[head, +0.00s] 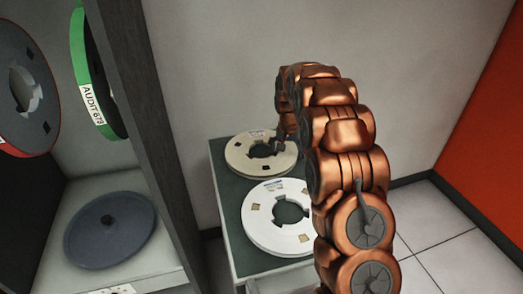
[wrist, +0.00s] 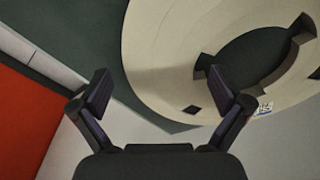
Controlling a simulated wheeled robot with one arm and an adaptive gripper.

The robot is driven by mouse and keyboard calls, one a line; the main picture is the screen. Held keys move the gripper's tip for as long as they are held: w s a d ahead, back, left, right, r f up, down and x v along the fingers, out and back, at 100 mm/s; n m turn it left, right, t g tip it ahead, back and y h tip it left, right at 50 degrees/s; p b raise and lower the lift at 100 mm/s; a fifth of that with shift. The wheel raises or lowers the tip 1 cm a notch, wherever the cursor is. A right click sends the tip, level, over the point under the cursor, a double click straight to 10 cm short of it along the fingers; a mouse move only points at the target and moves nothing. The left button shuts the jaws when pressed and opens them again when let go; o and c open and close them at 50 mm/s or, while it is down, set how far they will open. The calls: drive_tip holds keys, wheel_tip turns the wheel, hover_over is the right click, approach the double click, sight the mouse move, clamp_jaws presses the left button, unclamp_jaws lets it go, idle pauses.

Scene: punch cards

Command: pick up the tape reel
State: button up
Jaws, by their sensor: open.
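A beige tape reel (head: 240,155) lies flat on the green top of a small stand (head: 228,205), towards the back. It has a dark round opening and a small label. In the wrist view the beige reel (wrist: 160,50) fills the upper right. My gripper (wrist: 161,88) is open and empty, with the reel's outer edge between its fingers. The right finger shows over the reel's ring near the opening, the left finger outside the edge. In the head view my gripper (head: 280,145) is at the reel's right side, partly hidden by my arm. I cannot tell whether it touches.
A white reel (head: 258,229) lies in front on the same stand, partly behind my arm. An orange panel (head: 490,150) stands at right.

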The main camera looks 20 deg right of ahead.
drive_tip(key=shift+f, duration=0.4)
drive_tip(key=c, duration=1.8)
drive_tip(key=shift+r, duration=0.15)
drive_tip(key=shift+w+r+b, duration=0.15)
drive_tip(key=shift+r+b, duration=0.5)
drive_tip(key=shift+r, duration=0.9)
drive_tip(key=shift+s+r, duration=0.15)
drive_tip(key=shift+s, duration=0.1)
drive_tip(key=s+b, duration=0.1)
drive_tip(key=s, duration=0.4)
drive_tip(key=s+r+b, duration=0.1)
drive_tip(key=s, duration=0.4)
drive_tip(key=s+a+b, duration=0.1)
drive_tip(key=s, duration=0.4)
drive_tip(key=shift+s+a+r, duration=0.1)
drive_tip(key=shift+s+r, duration=0.05)
drive_tip(key=shift+r, duration=0.05)
drive_tip(key=shift+s+r, duration=0.15)
drive_tip(key=shift+r, duration=0.65)
drive_tip(key=shift+r+p, duration=1.45)
drive_tip(key=shift+r, duration=4.3)
